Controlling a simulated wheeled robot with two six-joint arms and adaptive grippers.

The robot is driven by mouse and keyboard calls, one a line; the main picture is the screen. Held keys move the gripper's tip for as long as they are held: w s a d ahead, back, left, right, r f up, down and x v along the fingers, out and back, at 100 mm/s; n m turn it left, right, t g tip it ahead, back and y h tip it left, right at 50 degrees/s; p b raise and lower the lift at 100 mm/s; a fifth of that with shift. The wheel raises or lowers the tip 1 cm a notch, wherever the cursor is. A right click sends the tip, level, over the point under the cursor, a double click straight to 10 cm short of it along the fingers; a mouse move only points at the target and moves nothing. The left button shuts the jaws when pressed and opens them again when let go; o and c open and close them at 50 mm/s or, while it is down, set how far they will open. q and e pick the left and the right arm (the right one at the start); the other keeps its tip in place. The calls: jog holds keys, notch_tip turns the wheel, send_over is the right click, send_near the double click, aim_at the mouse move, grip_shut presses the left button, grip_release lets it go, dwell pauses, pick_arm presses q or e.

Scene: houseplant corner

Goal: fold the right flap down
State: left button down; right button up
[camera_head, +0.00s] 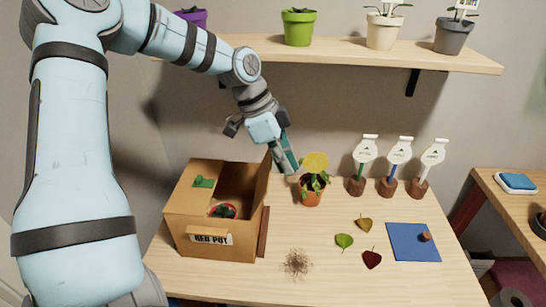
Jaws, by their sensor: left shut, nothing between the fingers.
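A cardboard box (184,229) with a "RED POT" label (211,240) stands on the left of the table. Its top is partly open, and a red pot with a plant (222,211) shows inside. The right flap (263,182) stands up steeply along the box's right side. A panel with a green piece (203,182) on it lies across the left of the top. My left gripper (290,168) is shut and empty, pointing down just right of the raised flap's top; I cannot tell whether it touches the flap. My right gripper is out of view.
A terracotta pot with a plant and yellow disc (313,190) stands close right of my left gripper. Tools in wooden stands (389,187) and a shelf (350,55) are behind.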

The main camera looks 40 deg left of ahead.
aim_at(267, 174)
pick_arm(q)
jog(key=s+a+f+b, duration=0.2)
jog(key=a+f+b, duration=0.1)
jog(key=shift+s+a+f, duration=0.1)
jog(key=shift+s, duration=0.1)
jog(key=shift+s+a+b, duration=0.45)
jog(key=shift+s+a, duration=0.65)
jog(key=shift+a, duration=0.3)
jog(key=s+a+b, duration=0.1)
jog(key=a+b, duration=0.1)
jog(key=s+a+b, duration=0.2)
